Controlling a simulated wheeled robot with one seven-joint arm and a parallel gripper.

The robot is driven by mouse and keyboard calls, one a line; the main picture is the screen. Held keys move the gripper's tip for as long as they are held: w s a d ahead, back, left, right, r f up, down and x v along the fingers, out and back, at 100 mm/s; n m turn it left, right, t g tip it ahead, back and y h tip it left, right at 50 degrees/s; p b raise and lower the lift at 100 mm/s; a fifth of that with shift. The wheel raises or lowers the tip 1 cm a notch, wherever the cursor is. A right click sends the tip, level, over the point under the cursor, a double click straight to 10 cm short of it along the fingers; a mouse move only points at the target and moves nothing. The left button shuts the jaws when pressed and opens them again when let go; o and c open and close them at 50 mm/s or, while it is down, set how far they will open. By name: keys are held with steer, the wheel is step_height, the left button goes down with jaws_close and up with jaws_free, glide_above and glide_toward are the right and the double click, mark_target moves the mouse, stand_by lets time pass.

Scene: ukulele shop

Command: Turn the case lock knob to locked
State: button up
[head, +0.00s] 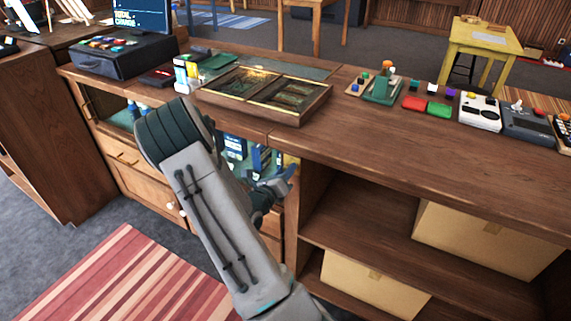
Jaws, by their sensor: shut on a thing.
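The display case (108,106) is the glass-fronted left part of the long wooden counter, with blue and white boxes inside. My grey arm stands in front of it and hides much of its front. My gripper (287,180) is at the right end of the case's glass front, near the wooden upright. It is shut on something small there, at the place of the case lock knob. The knob itself is hidden by the gripper, so its turn position cannot be seen.
A wooden tray with glass panes (262,95) lies on the counter top. Open shelves with cardboard boxes (485,240) are right of the gripper. A striped rug (130,280) lies on the floor at left.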

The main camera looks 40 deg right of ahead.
steer(key=n+p, duration=0.9)
steer(key=n, duration=0.1)
steer(key=shift+f+p, duration=0.1)
steer(key=shift+p, duration=0.25)
steer(key=shift+f+n, duration=0.1)
steer(key=shift+n, duration=0.4)
steer(key=o, duration=0.9)
steer(key=shift+a, duration=0.1)
steer(key=b+v, duration=0.2)
steer(key=v, duration=1.1)
steer(key=shift+a, duration=0.3)
